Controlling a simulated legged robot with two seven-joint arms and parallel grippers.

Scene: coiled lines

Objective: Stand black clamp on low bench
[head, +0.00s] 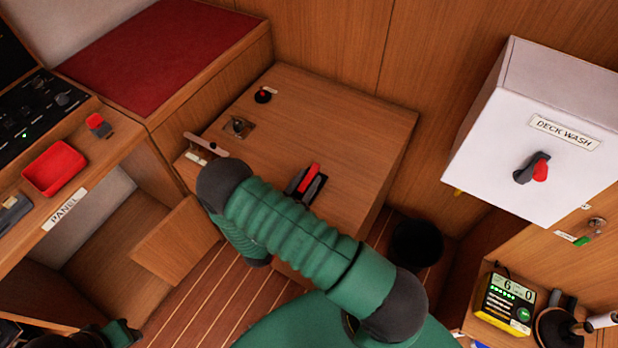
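The low wooden bench (350,125) stands in the middle of the head view, its flat top mostly bare. A black piece with a red lever (305,181) is on the bench top near my arm. I cannot tell whether it is the black clamp, and no other thing shows clearly as one. My green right arm crosses the bench's front left part, its dark elbow over the left corner. The arm bends down there and hides my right gripper's fingers. Only a dark and green part of my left arm shows at the bottom left edge.
A red-topped locker (165,50) stands behind left. A panel ledge with a red tray (54,168) is at left. A white DECK WASH box (535,135) juts out at right. A black bucket-like thing (416,243) is beside the bench. The bench's back right top is clear.

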